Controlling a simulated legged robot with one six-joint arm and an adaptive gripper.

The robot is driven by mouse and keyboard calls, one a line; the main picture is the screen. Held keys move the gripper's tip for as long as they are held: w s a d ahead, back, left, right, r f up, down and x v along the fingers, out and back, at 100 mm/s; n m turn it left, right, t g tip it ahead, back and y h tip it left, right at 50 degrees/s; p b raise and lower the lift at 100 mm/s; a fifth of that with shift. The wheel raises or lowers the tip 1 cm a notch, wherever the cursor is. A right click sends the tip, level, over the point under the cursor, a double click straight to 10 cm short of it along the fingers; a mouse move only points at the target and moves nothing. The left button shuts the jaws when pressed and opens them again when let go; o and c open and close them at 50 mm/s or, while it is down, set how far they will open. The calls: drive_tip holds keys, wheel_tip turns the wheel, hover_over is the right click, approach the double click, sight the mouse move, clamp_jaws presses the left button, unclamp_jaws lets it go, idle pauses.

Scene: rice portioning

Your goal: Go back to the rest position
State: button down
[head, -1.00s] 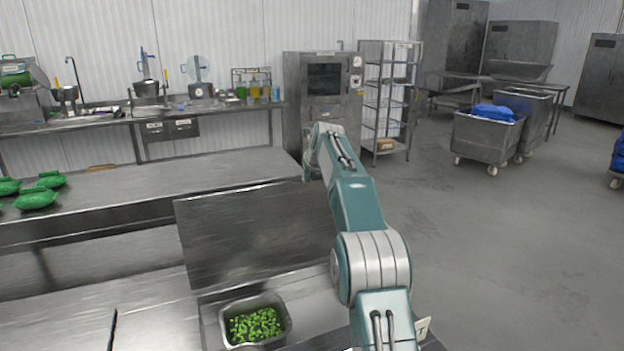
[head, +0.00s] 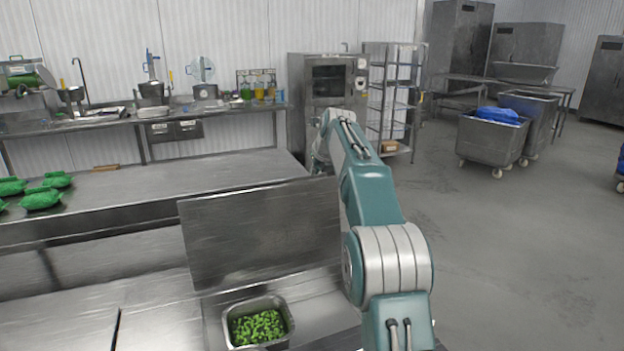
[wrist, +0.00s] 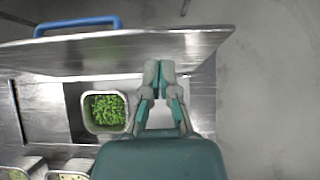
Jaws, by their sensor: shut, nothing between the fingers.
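My gripper (wrist: 159,80) shows in the wrist view with its two fingertips together, shut and empty. It hangs above the steel counter, to the right of a metal pan (wrist: 88,121) of chopped green food (wrist: 109,109). The same pan (head: 229,337) with green food (head: 257,326) sits in the well in front of the lid.
In the wrist view, the lid (wrist: 130,52) with a blue handle (wrist: 78,24) stands close by the fingertips. More food containers (wrist: 72,172) show at the lower left. Green bundles (head: 42,200) lie on the table behind. The floor (head: 520,260) at right is open.

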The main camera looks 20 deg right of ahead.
drive_tip(key=v, duration=0.7)
drive_tip(key=s+a+n+g, duration=0.1)
drive_tip(key=s+a+n, duration=0.5)
drive_tip(key=s+n, duration=0.4)
drive_tip(key=s+a+n, duration=0.6)
drive_tip(key=s+n, duration=0.3)
drive_tip(key=s, duration=0.2)
drive_tip(key=s+a+f+n, duration=0.2)
drive_tip(key=s+f+n, duration=0.5)
drive_tip(key=s, duration=0.4)
drive_tip(key=s+a+f+n+g, duration=0.1)
drive_tip(key=s+a+f+n, duration=0.2)
drive_tip(key=s+f+n, duration=0.5)
drive_tip(key=s+n, duration=0.2)
drive_tip(key=s, duration=0.1)
